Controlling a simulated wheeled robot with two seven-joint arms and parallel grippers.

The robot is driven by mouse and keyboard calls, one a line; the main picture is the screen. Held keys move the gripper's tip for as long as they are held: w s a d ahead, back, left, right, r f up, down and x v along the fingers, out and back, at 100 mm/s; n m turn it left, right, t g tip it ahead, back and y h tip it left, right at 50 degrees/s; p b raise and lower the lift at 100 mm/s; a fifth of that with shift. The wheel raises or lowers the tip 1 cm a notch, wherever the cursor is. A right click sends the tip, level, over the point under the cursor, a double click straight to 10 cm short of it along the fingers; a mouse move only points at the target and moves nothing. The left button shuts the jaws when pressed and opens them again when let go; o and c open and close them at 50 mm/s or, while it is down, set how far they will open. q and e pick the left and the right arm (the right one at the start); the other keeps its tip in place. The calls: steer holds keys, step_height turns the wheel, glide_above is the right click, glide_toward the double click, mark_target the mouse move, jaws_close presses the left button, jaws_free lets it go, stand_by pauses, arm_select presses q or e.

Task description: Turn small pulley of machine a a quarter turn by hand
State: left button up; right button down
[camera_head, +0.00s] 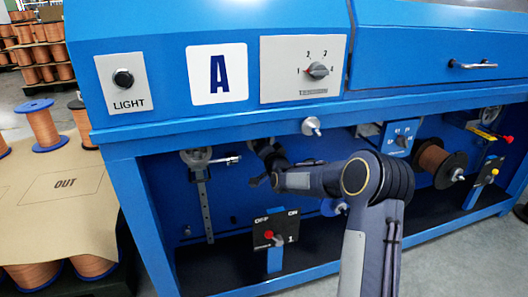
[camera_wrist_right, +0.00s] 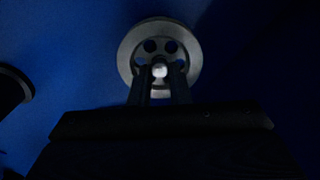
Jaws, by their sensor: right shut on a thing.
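Machine A, a blue cabinet with a white plate marked "A" (camera_head: 217,74), fills the head view. In the right wrist view a small grey pulley (camera_wrist_right: 131,52) with round holes and a pale hub knob (camera_wrist_right: 160,70) faces me. My right gripper (camera_wrist_right: 160,82) has its two fingers at either side of the hub, shut on it. In the head view my right arm reaches into the open bay, and its dark wrist (camera_head: 268,160) hides most or all of the pulley. My left gripper is not in view.
A slotted bracket (camera_head: 203,205) with a pulley stands left of my wrist. A red-knobbed ON/OFF switch box (camera_head: 276,228) sits low in front. A wire spool (camera_head: 432,160) is to the right. The cabinet's front beam (camera_head: 240,130) runs above my arm.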

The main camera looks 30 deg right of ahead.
steer(key=shift+f+m+b, duration=0.15)
steer(key=shift+m+b, duration=0.3)
steer(key=shift+m, duration=0.25)
steer(key=c, duration=1.3)
jaws_free()
steer(key=shift+c, duration=0.2)
steer(key=p+v, duration=0.1)
steer(key=v, duration=0.6)
steer(key=shift+s+a+p, duration=0.15)
steer(key=shift+s+p, duration=0.15)
steer(key=shift+s, duration=0.1)
